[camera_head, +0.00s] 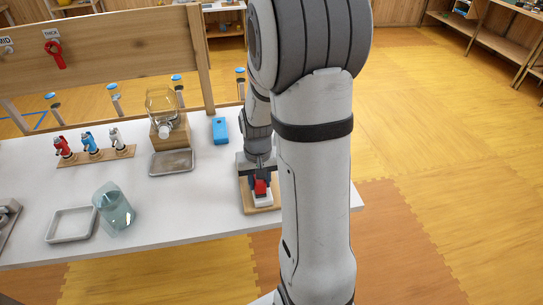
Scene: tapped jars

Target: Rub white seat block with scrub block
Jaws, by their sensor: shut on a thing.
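My gripper (261,183) points down near the table's right end, shut on a small red block (260,187), which I take to be the scrub block. The white seat block (263,199) shows right below the red block, on a wooden board (248,206). The red block looks to be on or just above the white block; I cannot tell whether they touch. My gripper and arm hide part of the board and the back of both blocks.
A blue block (220,130) stands behind and left. A glass jar with a tap (162,103) sits on a wooden stand, with a grey tray (172,162) before it. Red, blue and white taps (90,145), a clear jug (115,207) and a shallow tray (72,225) are further left.

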